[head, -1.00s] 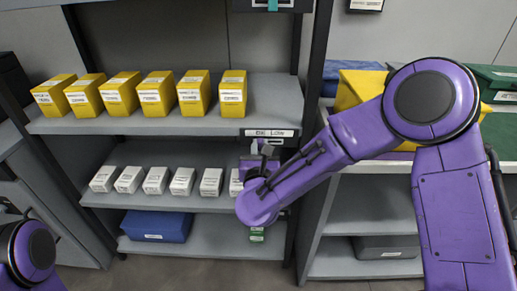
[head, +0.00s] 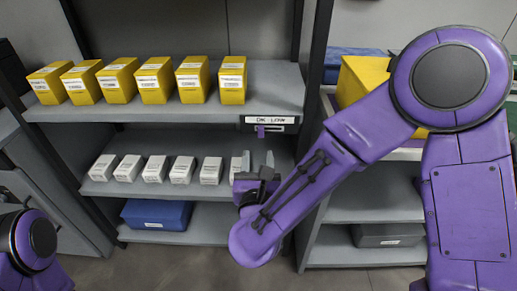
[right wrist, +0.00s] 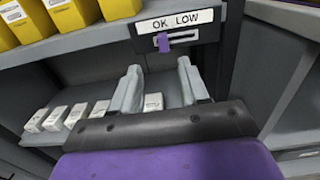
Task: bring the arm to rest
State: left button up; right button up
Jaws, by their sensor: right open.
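My right gripper (head: 258,160) is in front of the shelf unit, below the label holder. Its two fingers are apart with nothing between them, and they also show in the right wrist view (right wrist: 160,70). A label holder marked OK LOW (head: 270,119) sits on the shelf edge above the fingers. Its purple slider tab (right wrist: 163,42) stands at the left, under OK, apart from the fingers. My right forearm crosses the right half of the head view. Only a joint of my left arm shows at lower left; its gripper is out of view.
A row of yellow boxes (head: 154,80) stands on the upper shelf. White boxes (head: 155,168) stand on the shelf below, close to the right gripper. A blue bin (head: 156,214) is on the bottom shelf. A dark upright post (head: 311,90) and a second shelf unit are at the right.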

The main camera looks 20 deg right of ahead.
jog(key=shift+s, duration=0.25)
jog(key=s+d+f+n+g+y+p, duration=0.25)
jog(key=f+n, duration=0.65)
jog(key=n, duration=0.5)
jog(key=s+d+f+n+g+y+p, duration=0.3)
jog(key=f+n, duration=0.5)
jog(key=n, duration=0.6)
jog(key=s+d+f+n+g+h+p, duration=0.1)
jog(key=s+d+f+n+g+p, duration=0.1)
jog(key=s, duration=0.8)
jog(key=s+d+f+n+g+h+p, duration=0.1)
jog(key=s+d+f+n+g+p, duration=0.2)
jog(key=s+d+f+g, duration=0.3)
jog(key=s+d+p, duration=0.1)
jog(key=s, duration=0.3)
jog(key=shift+s+d+f, duration=0.15)
jog(key=shift+s+d, duration=0.1)
jog(key=shift+s, duration=0.1)
